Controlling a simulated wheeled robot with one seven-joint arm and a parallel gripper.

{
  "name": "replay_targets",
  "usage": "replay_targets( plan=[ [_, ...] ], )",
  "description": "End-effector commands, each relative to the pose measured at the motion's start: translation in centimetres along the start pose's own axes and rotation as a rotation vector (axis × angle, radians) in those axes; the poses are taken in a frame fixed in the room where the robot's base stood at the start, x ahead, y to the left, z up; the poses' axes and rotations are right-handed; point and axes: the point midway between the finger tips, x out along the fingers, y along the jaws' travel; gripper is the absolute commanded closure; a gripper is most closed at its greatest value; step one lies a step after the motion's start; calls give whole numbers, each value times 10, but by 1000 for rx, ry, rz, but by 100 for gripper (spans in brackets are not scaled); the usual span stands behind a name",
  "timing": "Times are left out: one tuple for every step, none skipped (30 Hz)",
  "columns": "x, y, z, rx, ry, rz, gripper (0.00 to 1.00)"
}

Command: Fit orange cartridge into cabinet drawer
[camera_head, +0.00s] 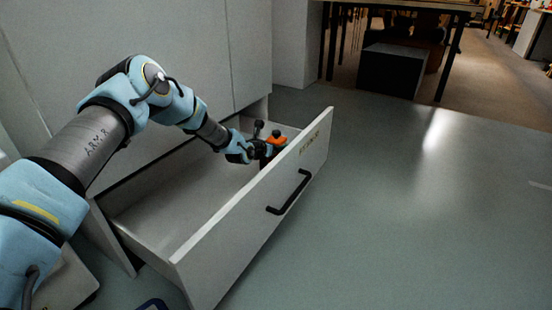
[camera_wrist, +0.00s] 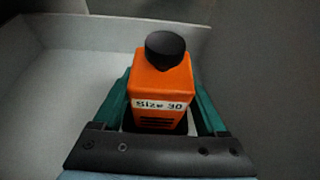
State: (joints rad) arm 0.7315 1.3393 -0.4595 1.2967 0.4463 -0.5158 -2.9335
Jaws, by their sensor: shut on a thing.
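The orange cartridge (camera_wrist: 160,85) has a black round cap and a white label reading "Size 30". My gripper (camera_wrist: 165,105) is shut on it, with a green finger along each side. In the head view the orange cartridge (camera_head: 277,140) shows small at my gripper (camera_head: 268,149), over the far end of the open cabinet drawer (camera_head: 215,240). The drawer is pale grey with a black handle. The front panel hides what lies below the cartridge, so I cannot tell whether it touches the drawer floor. In the wrist view a pale drawer wall (camera_wrist: 30,60) is at left.
The white cabinet (camera_head: 180,40) stands behind the drawer. The near part of the drawer is empty. The grey floor (camera_head: 400,210) to the right is clear. A table with a dark box (camera_head: 392,70) under it stands at the back.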

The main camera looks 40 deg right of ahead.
Motion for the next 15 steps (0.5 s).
replay_targets(
  plan=[
    [2,0,-5,2,-1,0,100],
    [4,0,-9,3,0,0,100],
    [6,0,-15,3,1,0,100],
    [8,0,-20,2,1,-1,100],
    [10,-1,-24,3,1,-1,100],
    [12,-1,-29,3,0,-1,100],
    [13,0,-31,2,-1,0,100],
    [14,0,-32,2,-1,0,100],
    [14,0,-33,2,-2,0,100],
    [14,1,-32,2,-2,1,100],
    [13,1,-31,2,-2,1,100],
    [13,1,-31,1,-2,1,100],
    [13,1,-31,1,-2,1,100],
    [13,1,-31,1,-2,1,100],
    [13,0,-31,1,-2,1,100]
  ],
)
